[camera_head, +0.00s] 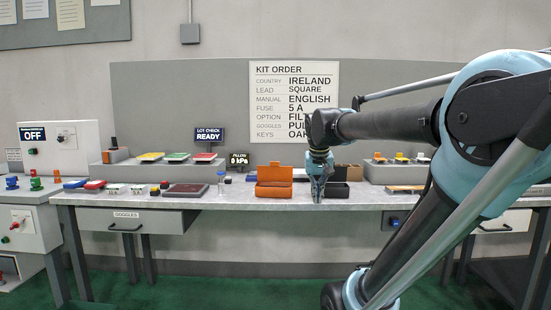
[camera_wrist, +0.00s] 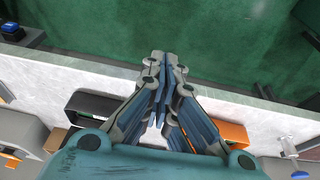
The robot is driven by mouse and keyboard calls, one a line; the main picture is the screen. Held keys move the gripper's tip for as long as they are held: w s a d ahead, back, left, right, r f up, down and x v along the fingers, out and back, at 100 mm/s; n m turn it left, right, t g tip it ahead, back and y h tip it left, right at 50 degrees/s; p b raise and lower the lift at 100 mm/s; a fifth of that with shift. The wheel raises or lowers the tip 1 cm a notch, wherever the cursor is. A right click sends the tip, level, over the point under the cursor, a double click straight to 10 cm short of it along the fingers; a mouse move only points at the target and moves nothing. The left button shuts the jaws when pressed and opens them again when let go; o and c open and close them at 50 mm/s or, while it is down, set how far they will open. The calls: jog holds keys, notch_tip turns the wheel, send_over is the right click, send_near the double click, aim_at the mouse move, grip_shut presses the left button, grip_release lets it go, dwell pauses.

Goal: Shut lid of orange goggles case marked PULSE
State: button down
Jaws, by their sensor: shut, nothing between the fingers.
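The orange goggles case (camera_head: 274,190) sits on the grey bench near its front edge. Its lid appears raised at the back. No PULSE marking can be read on it. My gripper (camera_head: 318,198) points down just right of the case, between it and a black case (camera_head: 338,190). In the wrist view, my gripper's fingers (camera_wrist: 164,62) are together with nothing between them, reaching over the bench's front edge. Part of the orange case (camera_wrist: 233,135) shows to the right of the fingers, partly hidden by them. The black case (camera_wrist: 92,104) is to the left.
A dark red flat box (camera_head: 186,190) and a small clear bottle (camera_head: 221,184) stand left of the orange case. A KIT ORDER board (camera_head: 293,98) hangs behind. A raised shelf (camera_head: 395,173) with small parts is at right. Green floor (camera_wrist: 200,35) lies before the bench.

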jog(key=w+a+r, duration=0.3)
jog(key=w+r, duration=0.3)
jog(key=w, duration=0.1)
jog(key=w+a+r, duration=0.4)
jog(key=w+r, duration=0.2)
notch_tip(320, 180, up, 6)
jog(key=t, duration=0.1)
send_over(275, 172)
jog(key=w, duration=0.2)
notch_tip(275, 172, down, 9)
jog(key=shift+d+m, duration=0.15)
jog(key=shift+m, duration=0.25)
jog(key=shift+s+d+t, duration=0.1)
jog(key=shift+s+t, duration=0.1)
jog(key=shift+t, duration=0.1)
